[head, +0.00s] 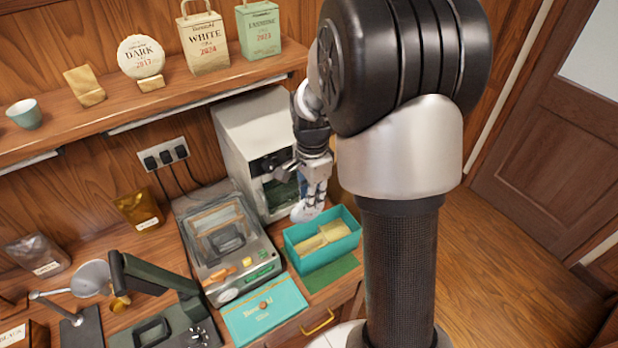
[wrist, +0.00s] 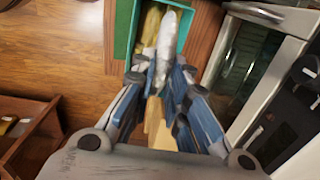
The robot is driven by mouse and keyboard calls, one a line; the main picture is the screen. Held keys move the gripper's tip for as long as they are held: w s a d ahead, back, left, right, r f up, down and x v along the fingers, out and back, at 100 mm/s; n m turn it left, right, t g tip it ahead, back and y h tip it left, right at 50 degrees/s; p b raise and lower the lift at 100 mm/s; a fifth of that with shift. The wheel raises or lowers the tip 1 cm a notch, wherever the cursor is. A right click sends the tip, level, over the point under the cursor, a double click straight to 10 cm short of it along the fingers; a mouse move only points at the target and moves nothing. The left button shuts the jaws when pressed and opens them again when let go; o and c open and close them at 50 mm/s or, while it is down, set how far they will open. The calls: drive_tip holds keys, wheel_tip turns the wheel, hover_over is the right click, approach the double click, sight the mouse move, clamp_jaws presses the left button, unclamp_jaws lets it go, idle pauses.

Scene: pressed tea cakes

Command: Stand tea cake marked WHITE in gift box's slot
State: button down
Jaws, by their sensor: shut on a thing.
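My gripper (head: 316,187) is shut on a white-wrapped tea cake (head: 307,211), just above the back rim of the teal gift box (head: 325,262) in the head view. In the wrist view, my gripper (wrist: 155,78) grips the cake (wrist: 172,42) edge-on, over the open box (wrist: 188,30). Its lower end overlaps the box opening; I cannot tell if it is inside the slot. No marking on the cake is legible. The box holds pale yellow filling. On the shelf, a paper bag marked WHITE (head: 205,47) stands beside a round cake marked DARK (head: 141,57).
The box stands by a green mat (head: 331,278) near the counter's front edge. A teal lid (head: 266,311) lies left of it. A sealing machine (head: 212,229) is to the left and a white cabinet (head: 245,122) close behind. My arm hides the area right of the box.

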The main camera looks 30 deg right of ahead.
drive_tip(key=shift+s+d+f, duration=0.25)
drive_tip(key=shift+f, duration=0.2)
drive_tip(key=shift+a+f+b, duration=0.2)
drive_tip(key=shift+f+b, duration=0.3)
wheel_tip(320, 180, down, 12)
drive_tip(key=b, duration=0.9)
drive_tip(key=shift+d, duration=0.1)
drive_tip(key=c, duration=1.5)
unclamp_jaws()
drive_tip(key=shift+o, duration=0.4)
drive_tip(key=shift+f, duration=0.1)
drive_tip(key=shift+o, duration=1.2)
